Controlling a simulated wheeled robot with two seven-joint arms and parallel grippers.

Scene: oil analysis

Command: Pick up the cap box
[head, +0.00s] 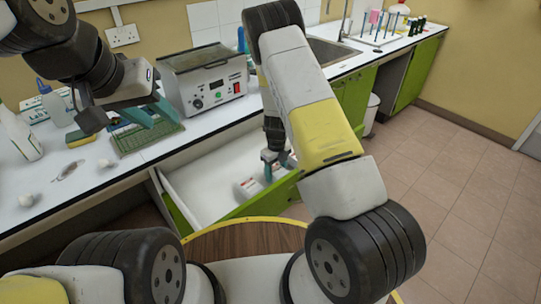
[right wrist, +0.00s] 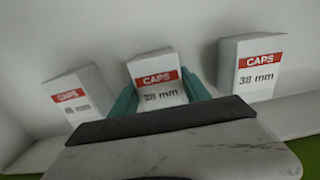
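My right gripper (head: 279,163) reaches down into the open drawer. My left gripper (head: 150,117) is open and empty above the green rack on the counter.
The white drawer (head: 195,178) is pulled out below the counter; its walls surround the boxes. A grey machine (head: 207,85), a green rack (head: 143,136) and bottles (head: 20,135) stand on the counter. The tiled floor at the right is clear.

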